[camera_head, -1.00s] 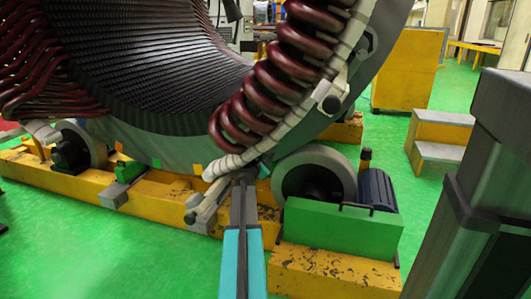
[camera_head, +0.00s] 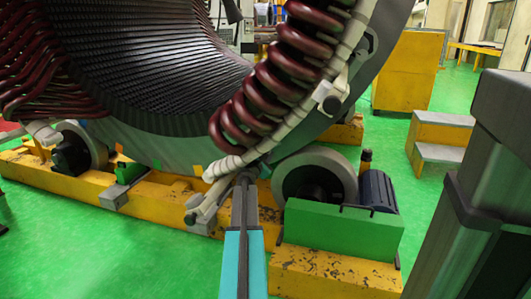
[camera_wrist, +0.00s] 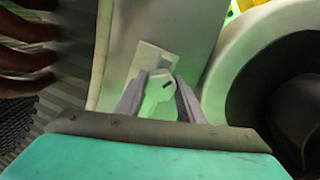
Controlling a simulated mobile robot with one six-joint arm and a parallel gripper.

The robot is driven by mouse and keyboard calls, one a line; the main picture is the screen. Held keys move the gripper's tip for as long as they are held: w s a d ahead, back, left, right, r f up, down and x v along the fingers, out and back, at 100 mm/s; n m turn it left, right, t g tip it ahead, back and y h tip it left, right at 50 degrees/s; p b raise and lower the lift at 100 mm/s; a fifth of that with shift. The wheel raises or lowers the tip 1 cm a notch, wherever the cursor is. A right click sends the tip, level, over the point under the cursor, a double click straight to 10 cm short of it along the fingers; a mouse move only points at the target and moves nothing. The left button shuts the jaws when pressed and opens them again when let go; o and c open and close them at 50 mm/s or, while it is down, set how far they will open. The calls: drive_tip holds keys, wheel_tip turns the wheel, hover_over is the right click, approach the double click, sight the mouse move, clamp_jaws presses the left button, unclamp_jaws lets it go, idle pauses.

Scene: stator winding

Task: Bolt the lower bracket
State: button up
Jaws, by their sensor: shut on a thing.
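My gripper (camera_head: 246,178) is in the head view at the lower edge of the big stator ring (camera_head: 185,145), close to the low end of the red coils. In the wrist view its two dark fingers (camera_wrist: 161,88) are shut on a small pale green faceted piece (camera_wrist: 157,97) with a dark slot, perhaps a bolt. Just beyond it is a flat grey plate (camera_wrist: 150,60) on the pale ring wall, perhaps the lower bracket. I cannot tell whether the piece touches the plate. In the head view the held piece is hidden. A cream fitting (camera_head: 205,205) lies just left of my gripper.
A grey roller wheel (camera_head: 315,178) with a green housing (camera_head: 340,232) stands close to the right of my gripper. The yellow base beam (camera_head: 150,205) runs below. Red coils (camera_head: 265,95) curve overhead. Green floor is open at the lower left.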

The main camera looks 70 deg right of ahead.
drive_tip(key=shift+d+m+b, duration=0.1)
drive_tip(key=shift+m+b, duration=0.3)
drive_tip(key=shift+b, duration=0.1)
drive_tip(key=m+b, duration=0.3)
drive_tip(key=shift+f+b, duration=0.2)
drive_tip(key=shift+b, duration=0.2)
drive_tip(key=m+b, duration=0.2)
drive_tip(key=shift+r+m, duration=0.1)
drive_tip(key=shift+m, duration=0.3)
drive_tip(key=m, duration=0.4)
drive_tip(key=shift+d+r, duration=0.1)
drive_tip(key=shift+r, duration=0.05)
drive_tip(key=m, duration=0.6)
drive_tip(key=shift+m, duration=0.3)
drive_tip(key=o, duration=1.1)
drive_tip(key=shift+c, duration=0.2)
drive_tip(key=shift+a, duration=0.25)
